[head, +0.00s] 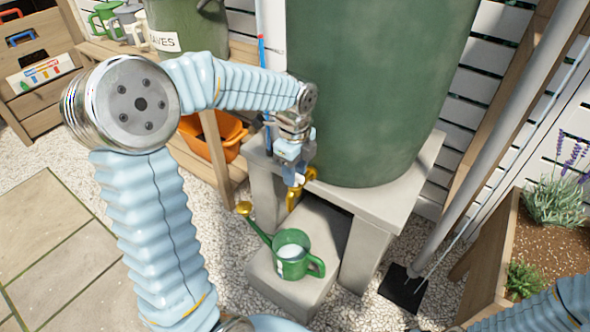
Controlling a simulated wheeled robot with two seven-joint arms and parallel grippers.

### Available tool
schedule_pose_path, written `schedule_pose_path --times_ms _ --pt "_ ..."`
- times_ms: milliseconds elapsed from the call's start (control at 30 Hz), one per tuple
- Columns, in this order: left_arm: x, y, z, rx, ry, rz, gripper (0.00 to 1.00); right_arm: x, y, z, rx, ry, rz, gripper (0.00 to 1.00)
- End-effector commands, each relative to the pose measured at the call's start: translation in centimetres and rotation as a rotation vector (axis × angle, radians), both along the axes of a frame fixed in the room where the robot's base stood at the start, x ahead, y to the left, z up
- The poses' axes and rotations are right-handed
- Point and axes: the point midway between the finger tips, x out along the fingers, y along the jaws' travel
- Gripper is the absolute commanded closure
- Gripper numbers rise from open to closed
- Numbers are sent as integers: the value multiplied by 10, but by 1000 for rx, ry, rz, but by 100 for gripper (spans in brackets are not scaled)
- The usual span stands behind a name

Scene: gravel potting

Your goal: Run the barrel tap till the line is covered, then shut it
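The green barrel (375,90) stands on a grey stone stand. Its brass-yellow tap (292,199) sticks out at the barrel's lower front left. My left gripper (294,177) is at the tap, over its top, and hides the handle; I cannot tell whether its fingers are closed on it. The green watering can (295,268) stands upright on a low block under the tap, its yellow rose pointing up and left. Its opening shows a pale bluish inside; I cannot make out a line or the water level. My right arm enters at the bottom right, its gripper out of view.
The grey stand (402,180) has a low grey block (270,272) before it. An orange crate (226,138) sits on the wooden shelf at left. A grey downpipe (490,140) and a wooden planter (505,245) stand at right. Gravel surrounds the block.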

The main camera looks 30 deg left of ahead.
Motion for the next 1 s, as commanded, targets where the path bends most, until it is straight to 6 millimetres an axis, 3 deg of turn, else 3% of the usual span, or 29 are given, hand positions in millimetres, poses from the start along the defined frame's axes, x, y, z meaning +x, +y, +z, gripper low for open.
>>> schedule_pose_path --times_ms 167,433,767,1000 --pt "0 0 0 0 0 0 61 0 0 0 0 0 0 57" --pt "0 0 0 0 0 0 100 0 0 0 0 0 0 57" --pt "0 0 0 0 0 17 100 0 0 0 0 0 0 57" --pt "0 -1 1 -1 0 118 100 0 1 2 1 0 1 57"
